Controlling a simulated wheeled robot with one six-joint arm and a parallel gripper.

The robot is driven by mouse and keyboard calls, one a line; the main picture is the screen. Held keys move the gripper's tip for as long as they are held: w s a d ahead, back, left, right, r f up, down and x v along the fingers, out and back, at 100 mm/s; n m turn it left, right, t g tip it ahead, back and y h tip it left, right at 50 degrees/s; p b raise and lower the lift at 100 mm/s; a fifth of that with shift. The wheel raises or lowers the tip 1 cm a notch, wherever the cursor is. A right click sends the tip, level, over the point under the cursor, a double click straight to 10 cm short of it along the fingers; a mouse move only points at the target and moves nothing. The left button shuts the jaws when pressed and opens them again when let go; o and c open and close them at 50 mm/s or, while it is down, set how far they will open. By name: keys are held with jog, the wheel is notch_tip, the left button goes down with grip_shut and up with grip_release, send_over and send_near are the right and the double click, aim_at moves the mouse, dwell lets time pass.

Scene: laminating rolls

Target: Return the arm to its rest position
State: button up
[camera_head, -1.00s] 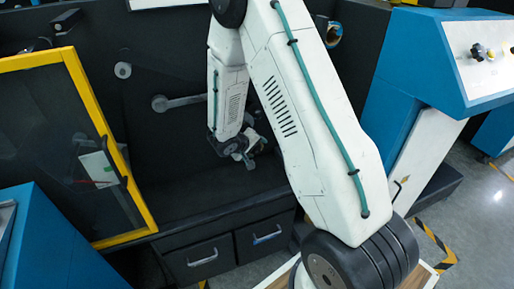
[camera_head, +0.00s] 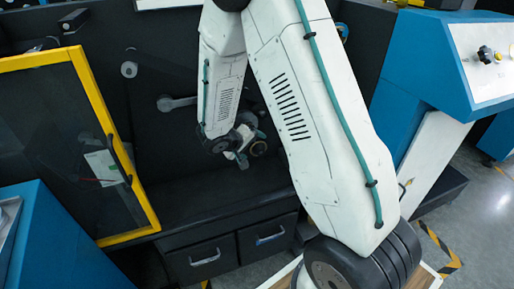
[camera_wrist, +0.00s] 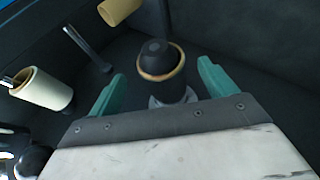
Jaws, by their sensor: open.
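My gripper (camera_wrist: 160,72) is open, with its two green fingers spread apart in the wrist view. A dark cylinder with a tan ring round its edge (camera_wrist: 161,62) shows between the fingers in that view. I cannot tell how far beyond the fingertips it lies, and I see no finger touching it. In the head view my white arm is bent, with its elbow high, and it reaches into the dark machine. My gripper (camera_head: 243,160) is small there, partly hidden by the wrist, in front of the machine's back panel.
A cream roll (camera_wrist: 42,88) is at the left of the wrist view, near a metal rod (camera_wrist: 88,48). A tan roll (camera_wrist: 120,10) is at its top. In the head view, a yellow-framed door (camera_head: 90,85) stands open at left. A blue cabinet (camera_head: 425,60) stands at right, drawers (camera_head: 205,257) below.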

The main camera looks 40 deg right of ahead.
jog(key=shift+s+a+r, duration=0.2)
jog(key=shift+a+r, duration=0.2)
jog(key=shift+a, duration=0.1)
jog(key=shift+n, duration=0.3)
jog(key=shift+s+d+n, duration=0.15)
jog(key=shift+s+n, duration=0.15)
jog(key=s+a+r+y, duration=0.4)
jog(key=s+a+r, duration=0.2)
jog(key=s+r, duration=0.6)
jog(key=s+a+r+g+y, duration=0.1)
jog(key=s+a+r+y, duration=0.4)
jog(key=s+r, duration=0.8)
jog(key=shift+s+a, duration=0.9)
jog(key=shift+s, duration=1.45)
